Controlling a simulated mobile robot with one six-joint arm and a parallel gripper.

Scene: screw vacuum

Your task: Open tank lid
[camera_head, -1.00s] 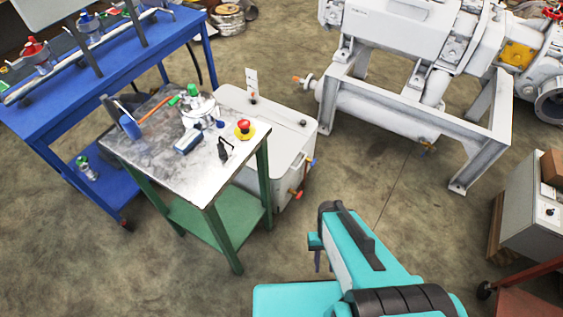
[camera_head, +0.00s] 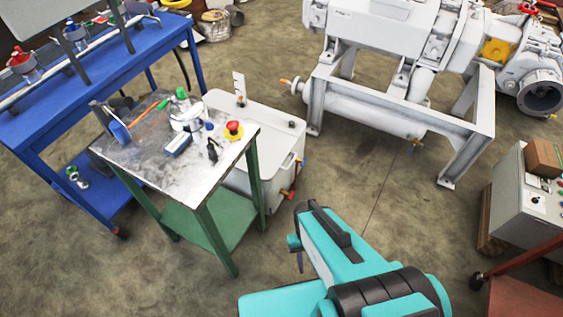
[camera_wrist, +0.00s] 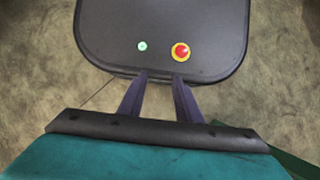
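A white box-shaped tank (camera_head: 284,160) stands on the floor behind a small green-legged table in the head view. Its flat lid (camera_head: 262,116) looks closed, with a small dark knob near the right side. The table hides part of the tank's left and front. My gripper (camera_head: 300,262) is in front of the tank and to its lower right in the picture, apart from it, pointing down. In the wrist view my gripper (camera_wrist: 160,78) shows two dark fingers spread apart with nothing between them. The tank does not show in the wrist view.
The metal-topped table (camera_head: 190,180) holds bottles, tools and a red knob on a yellow base. A blue workbench (camera_head: 60,110) is at the left. A large white machine (camera_head: 380,110) stands behind right. A grey cabinet (camera_head: 515,210) is at the right. Floor between is clear.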

